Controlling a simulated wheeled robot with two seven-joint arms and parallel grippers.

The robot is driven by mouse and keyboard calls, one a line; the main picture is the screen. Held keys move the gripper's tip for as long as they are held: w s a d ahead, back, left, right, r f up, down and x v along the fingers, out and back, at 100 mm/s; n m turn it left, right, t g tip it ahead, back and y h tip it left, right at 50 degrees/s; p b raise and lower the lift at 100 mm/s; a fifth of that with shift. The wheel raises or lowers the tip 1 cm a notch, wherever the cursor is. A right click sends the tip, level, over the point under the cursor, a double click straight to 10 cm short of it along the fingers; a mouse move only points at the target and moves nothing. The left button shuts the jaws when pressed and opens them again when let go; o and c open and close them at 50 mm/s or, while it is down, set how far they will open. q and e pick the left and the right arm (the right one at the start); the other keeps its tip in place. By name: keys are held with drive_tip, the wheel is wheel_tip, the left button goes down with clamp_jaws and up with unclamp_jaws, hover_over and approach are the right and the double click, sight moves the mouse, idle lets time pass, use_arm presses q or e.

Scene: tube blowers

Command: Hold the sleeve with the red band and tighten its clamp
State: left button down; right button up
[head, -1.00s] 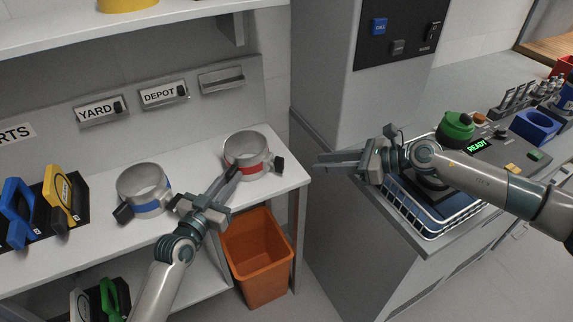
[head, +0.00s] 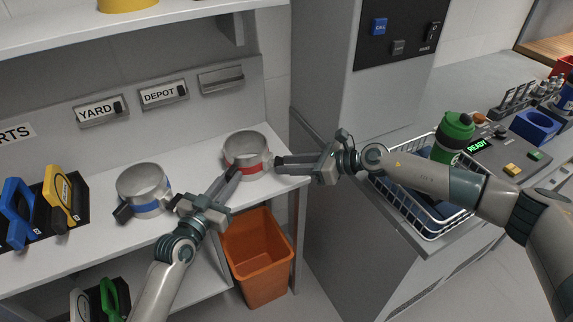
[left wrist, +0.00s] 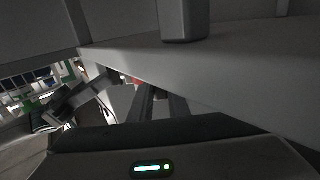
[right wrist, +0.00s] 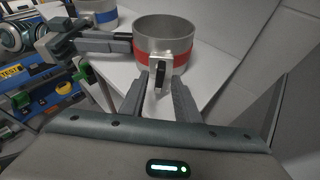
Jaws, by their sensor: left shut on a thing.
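The grey metal sleeve with the red band (head: 246,150) stands upright on the white shelf; it also shows in the right wrist view (right wrist: 166,55). My left gripper (head: 233,173) is shut on its near left side at the band. The clamp's black lever (right wrist: 161,76) sticks out from the sleeve's right side, toward my right gripper. My right gripper (right wrist: 158,88) is open, its fingers on either side of the lever's end; I cannot tell whether they touch it. In the head view my right gripper (head: 279,164) hides the lever.
A blue-banded sleeve (head: 144,188) stands left on the shelf (head: 90,240). An orange bin (head: 258,262) sits below the shelf edge. A wire basket (head: 425,222) and a green-capped bottle (head: 454,133) are on the right counter.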

drive_tip(key=shift+w+a+f, duration=0.2)
drive_tip(key=shift+a, duration=0.3)
clamp_jaws()
drive_tip(key=m+g, duration=0.1)
drive_tip(key=m+g+y, duration=0.1)
drive_tip(key=m, duration=0.1)
drive_tip(key=shift+w+d, duration=0.15)
drive_tip(key=shift+w, duration=0.1)
unclamp_jaws()
